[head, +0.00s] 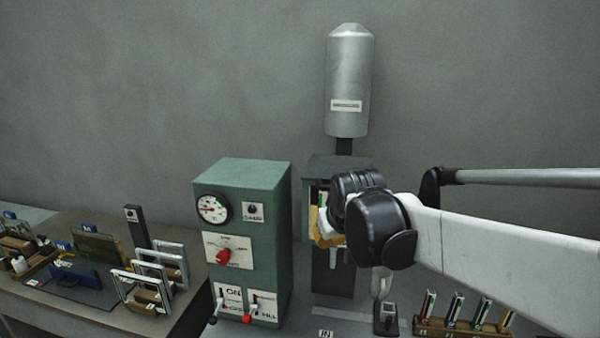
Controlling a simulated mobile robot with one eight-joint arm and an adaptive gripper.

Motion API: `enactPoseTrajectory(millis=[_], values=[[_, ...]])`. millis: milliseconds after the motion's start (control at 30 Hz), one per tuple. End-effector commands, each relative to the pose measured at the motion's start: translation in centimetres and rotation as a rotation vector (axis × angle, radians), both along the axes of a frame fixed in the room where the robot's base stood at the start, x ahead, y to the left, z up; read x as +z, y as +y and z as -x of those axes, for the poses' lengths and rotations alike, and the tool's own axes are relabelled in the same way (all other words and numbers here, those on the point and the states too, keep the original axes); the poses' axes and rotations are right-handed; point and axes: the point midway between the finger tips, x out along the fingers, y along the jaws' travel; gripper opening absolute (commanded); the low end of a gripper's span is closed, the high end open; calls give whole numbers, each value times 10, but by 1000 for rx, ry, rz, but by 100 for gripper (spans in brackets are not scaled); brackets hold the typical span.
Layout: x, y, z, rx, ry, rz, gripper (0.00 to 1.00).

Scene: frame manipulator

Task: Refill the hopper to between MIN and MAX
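A tall grey metal cylinder (348,75) with a small label is mounted against the wall, above a dark housing (333,282). I cannot tell which part is the hopper, and no MIN or MAX marks are legible. A green control box (240,180) stands left of the housing, with a gauge (212,208), a red knob (223,256) and levers labelled ON and FILL (264,308). My arm reaches in from the right, its black wrist in front of the housing. A yellow part (324,230) shows beside the wrist, partly hidden.
A side table (60,312) at left holds several upright frames (172,262) and small blocks. A brown rack (462,328) with several coloured strips stands at lower right, next to a small black device (386,318). An IN label (326,334) lies at the front.

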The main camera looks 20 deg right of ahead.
Motion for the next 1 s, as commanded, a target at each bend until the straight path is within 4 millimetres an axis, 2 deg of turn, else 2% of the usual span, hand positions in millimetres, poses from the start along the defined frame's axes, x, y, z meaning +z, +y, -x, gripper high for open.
enactPoseTrajectory(millis=[33,100,200,333,467,1000], values=[[34,-12,-15,-10,0,8,0],[51,-27,-31,-18,0,19,0],[67,-43,-48,-28,1,31,0],[75,-55,-59,-33,1,41,0],[69,-59,-66,-34,1,43,0],[2,-76,-114,-35,1,42,0]])
